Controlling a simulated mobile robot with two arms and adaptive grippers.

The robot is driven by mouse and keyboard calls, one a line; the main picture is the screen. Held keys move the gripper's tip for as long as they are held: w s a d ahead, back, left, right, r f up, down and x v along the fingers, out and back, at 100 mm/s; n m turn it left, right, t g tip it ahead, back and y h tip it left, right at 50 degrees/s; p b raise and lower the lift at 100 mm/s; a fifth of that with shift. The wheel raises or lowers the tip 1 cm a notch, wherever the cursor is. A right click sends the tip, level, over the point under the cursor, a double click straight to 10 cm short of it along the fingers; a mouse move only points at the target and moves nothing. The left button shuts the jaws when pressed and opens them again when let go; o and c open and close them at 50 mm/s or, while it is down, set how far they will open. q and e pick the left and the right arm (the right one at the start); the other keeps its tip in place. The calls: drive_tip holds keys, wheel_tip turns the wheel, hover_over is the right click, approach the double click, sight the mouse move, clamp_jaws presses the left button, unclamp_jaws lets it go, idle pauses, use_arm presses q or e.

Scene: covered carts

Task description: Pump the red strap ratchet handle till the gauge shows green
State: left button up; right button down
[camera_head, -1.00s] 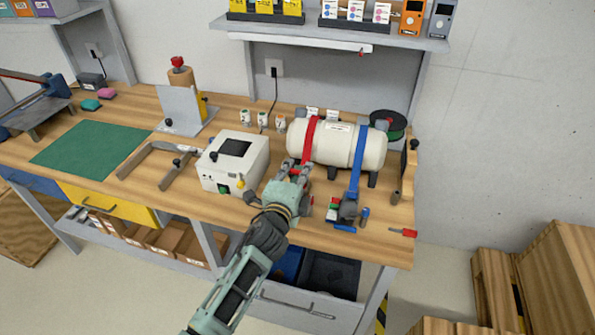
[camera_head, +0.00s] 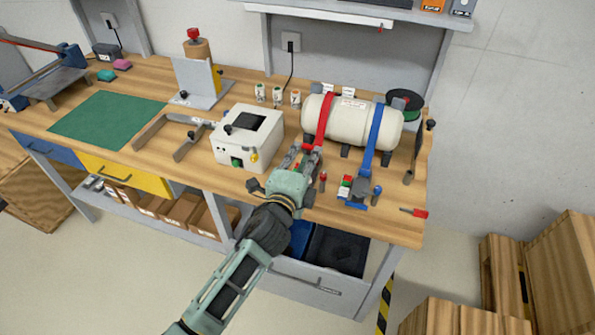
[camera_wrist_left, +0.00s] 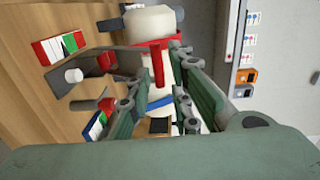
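A cream tank (camera_head: 345,120) lies on the bench with a red strap (camera_head: 325,115) and a blue strap (camera_head: 374,135) around it. My left gripper (camera_head: 305,154) is at the lower end of the red strap, over its ratchet, and hides most of it. In the left wrist view the red handle (camera_wrist_left: 157,64) stands between the two open, apart fingers (camera_wrist_left: 155,85); I cannot tell whether either touches it. A block striped red, white and green (camera_wrist_left: 60,48) lies beside the red ratchet, its reading unclear. My right gripper is not in view.
A similar striped block (camera_head: 346,187) sits beside the blue ratchet (camera_head: 358,193). A white box (camera_head: 240,140) stands left of the gripper. A red-handled tool (camera_head: 416,212) lies at the bench's front right. Wooden crates (camera_head: 468,318) stand on the floor at right.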

use_arm(q)
drive_tip(key=v, duration=0.6)
drive_tip(key=shift+s, duration=0.4)
drive_tip(key=shift+o, duration=0.2)
drive_tip(key=shift+a+r, duration=0.1)
